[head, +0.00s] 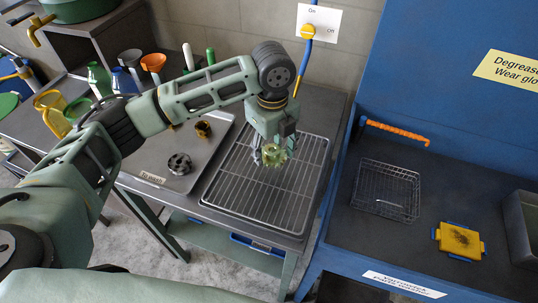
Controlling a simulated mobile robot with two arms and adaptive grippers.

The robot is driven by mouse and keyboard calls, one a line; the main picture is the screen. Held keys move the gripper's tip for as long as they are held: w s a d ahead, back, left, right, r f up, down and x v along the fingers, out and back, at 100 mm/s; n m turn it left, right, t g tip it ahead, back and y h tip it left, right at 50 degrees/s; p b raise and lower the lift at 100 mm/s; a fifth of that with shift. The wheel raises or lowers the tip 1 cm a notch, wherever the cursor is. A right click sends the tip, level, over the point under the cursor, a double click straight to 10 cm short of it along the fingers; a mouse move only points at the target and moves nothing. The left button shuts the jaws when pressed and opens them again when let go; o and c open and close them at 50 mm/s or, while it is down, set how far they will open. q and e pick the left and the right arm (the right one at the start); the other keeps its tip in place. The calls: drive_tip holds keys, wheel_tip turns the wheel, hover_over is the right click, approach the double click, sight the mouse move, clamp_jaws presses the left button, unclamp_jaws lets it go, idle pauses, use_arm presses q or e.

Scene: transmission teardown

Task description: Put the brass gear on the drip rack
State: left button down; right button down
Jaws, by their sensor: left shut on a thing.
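My left gripper (270,150) points down over the drip rack and is shut on the brass gear (275,155), a yellowish toothed ring. The drip rack (270,201) is a wire grid in a tray on the grey bench, with nothing else on it. The gear is over the rack's upper part; I cannot tell whether it touches the wires. The gripper hides part of the gear. My right gripper is not in the view.
A tray (152,179) left of the rack holds a dark grey gear (179,164) and a brown part (203,129). Funnels and bottles stand at the back left.

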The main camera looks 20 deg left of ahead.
sight(270, 160)
use_arm(q)
drive_tip(key=shift+a+f, duration=0.1)
drive_tip(key=shift+a, duration=0.1)
wheel_tip(270, 160, down, 3)
drive_tip(key=shift+f+p, duration=0.1)
drive_tip(key=shift+p, duration=0.45)
drive_tip(key=shift+f, duration=0.45)
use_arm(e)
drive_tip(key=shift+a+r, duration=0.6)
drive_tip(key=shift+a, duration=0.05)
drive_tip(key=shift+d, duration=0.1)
use_arm(q)
drive_tip(key=c, duration=1.2)
unclamp_jaws()
drive_tip(key=shift+f, duration=0.2)
drive_tip(key=o, duration=0.5)
drive_tip(key=shift+c, duration=0.2)
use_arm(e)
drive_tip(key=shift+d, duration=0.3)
